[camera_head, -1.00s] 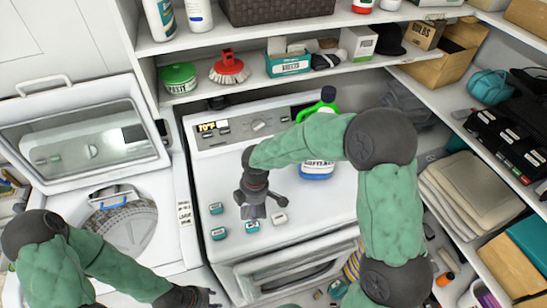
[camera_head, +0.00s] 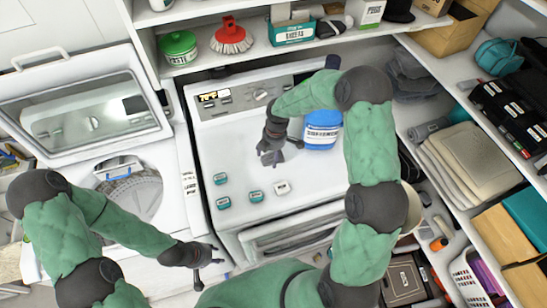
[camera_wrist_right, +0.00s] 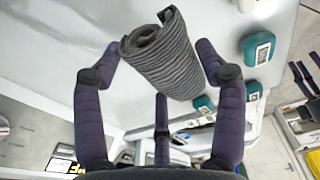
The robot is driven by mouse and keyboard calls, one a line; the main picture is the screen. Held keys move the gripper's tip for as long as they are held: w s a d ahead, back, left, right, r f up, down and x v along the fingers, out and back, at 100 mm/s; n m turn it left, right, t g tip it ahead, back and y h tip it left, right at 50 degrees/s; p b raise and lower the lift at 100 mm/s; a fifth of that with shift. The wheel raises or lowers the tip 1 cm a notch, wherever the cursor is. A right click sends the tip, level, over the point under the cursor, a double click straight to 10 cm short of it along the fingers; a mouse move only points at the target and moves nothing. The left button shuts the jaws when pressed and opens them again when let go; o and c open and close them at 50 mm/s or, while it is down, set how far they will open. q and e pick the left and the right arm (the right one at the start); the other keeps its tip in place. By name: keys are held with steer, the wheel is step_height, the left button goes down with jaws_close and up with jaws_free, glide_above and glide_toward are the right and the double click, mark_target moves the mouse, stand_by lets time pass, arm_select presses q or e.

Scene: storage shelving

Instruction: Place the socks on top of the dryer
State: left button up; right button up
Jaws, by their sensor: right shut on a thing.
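The grey ribbed rolled socks (camera_wrist_right: 170,55) sit between the fingers of my right gripper (camera_wrist_right: 165,75) in the right wrist view. In the head view my right gripper (camera_head: 271,150) is over the white dryer top (camera_head: 240,150), left of a blue bottle. The gripper is shut on the socks, which are mostly hidden there by the fingers. I cannot tell whether the socks touch the dryer top. My left gripper (camera_head: 212,262) is low at the front left corner of the dryer, fingers apart and empty.
The blue bottle (camera_head: 321,130) stands right of my right gripper. Several small labelled blocks, such as a teal one (camera_head: 256,196), lie toward the dryer's front. An open-lidded washer (camera_head: 130,205) is at left. A shelf with a green tub (camera_head: 178,46) runs above the back.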

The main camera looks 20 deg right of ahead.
mark_target(273, 158)
steer(key=shift+w+d+f, duration=0.2)
steer(key=shift+d+f, duration=0.1)
steer(key=shift+f, duration=0.2)
steer(key=shift+w+d+f, duration=0.2)
steer(key=shift+d+f, duration=0.1)
steer(key=shift+f, duration=0.15)
steer(key=shift+w+d+f, duration=0.1)
steer(key=shift+d+f, duration=0.05)
steer(key=shift+f, duration=1.55)
steer(key=shift+f, duration=0.1)
steer(key=o, duration=1.1)
steer(key=shift+o, duration=0.2)
steer(key=r, duration=0.4)
steer(key=d+r, duration=0.1)
steer(key=r, duration=0.7)
steer(key=shift+d+r, duration=0.1)
steer(key=shift+d, duration=0.1)
